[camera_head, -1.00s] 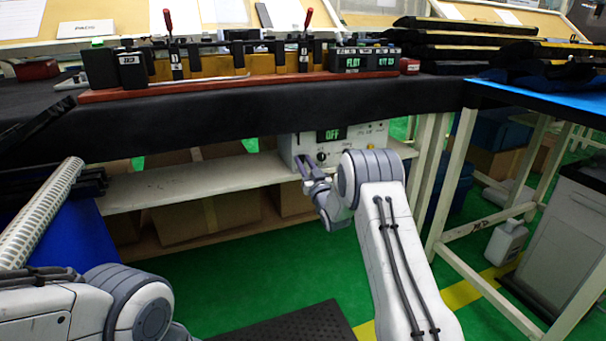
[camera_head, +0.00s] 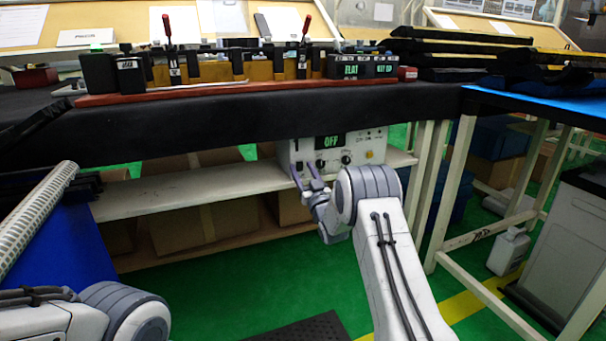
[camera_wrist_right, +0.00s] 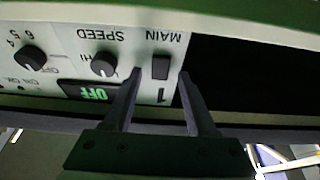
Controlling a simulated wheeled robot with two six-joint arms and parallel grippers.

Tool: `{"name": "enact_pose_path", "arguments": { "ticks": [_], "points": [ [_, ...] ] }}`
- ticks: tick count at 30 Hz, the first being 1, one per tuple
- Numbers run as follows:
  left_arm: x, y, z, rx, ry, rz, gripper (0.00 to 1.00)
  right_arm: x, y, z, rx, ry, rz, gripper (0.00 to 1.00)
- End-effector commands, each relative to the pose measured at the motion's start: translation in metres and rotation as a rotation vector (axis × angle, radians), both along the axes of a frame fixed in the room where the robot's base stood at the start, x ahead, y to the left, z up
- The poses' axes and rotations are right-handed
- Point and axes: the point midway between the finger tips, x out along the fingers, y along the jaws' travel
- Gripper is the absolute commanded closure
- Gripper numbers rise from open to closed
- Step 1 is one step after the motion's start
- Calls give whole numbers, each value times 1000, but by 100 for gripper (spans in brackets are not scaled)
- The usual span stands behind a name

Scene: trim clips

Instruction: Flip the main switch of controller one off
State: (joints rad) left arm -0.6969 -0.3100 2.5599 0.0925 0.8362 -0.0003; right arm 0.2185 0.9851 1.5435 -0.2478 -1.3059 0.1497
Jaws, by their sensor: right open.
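The white controller (camera_head: 368,143) is under the front edge of the black-covered table, with a green display (camera_head: 330,140) reading OFF. The right wrist view shows its panel upside down, with the dark main switch (camera_wrist_right: 161,66) beside the word MAIN. The same display (camera_wrist_right: 97,94) reads OFF there too. My right gripper (camera_head: 302,168) is open and empty in front of the controller's left part. In the wrist view its two fingers (camera_wrist_right: 160,92) lie on either side of the switch; I cannot tell whether they touch the panel. My left arm shows at the lower left, its gripper out of view.
A SPEED knob (camera_wrist_right: 104,64) is beside the switch on the panel. The black table edge (camera_head: 230,125) overhangs the controller. A pale shelf (camera_head: 200,187) with cardboard boxes below is to the left. White table legs (camera_head: 425,190) stand to the right.

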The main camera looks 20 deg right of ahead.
Motion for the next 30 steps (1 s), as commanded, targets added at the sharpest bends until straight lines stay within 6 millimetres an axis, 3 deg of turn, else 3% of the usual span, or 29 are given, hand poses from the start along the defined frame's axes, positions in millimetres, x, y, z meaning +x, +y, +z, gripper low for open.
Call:
{"name": "enact_pose_path", "arguments": {
  "ticks": [5, 18, 30],
  "points": [
    [0, 0, 7, 0, 0, 0, 100, -15, -1, -4, 1, 4, -1, 43],
    [0, 0, 28, 0, 0, 0, 100, -89, -3, -30, 0, 3, -1, 43],
    [0, 0, 29, 0, 0, 0, 100, -99, -3, -34, 0, -1, 0, 43]
  ]
}}
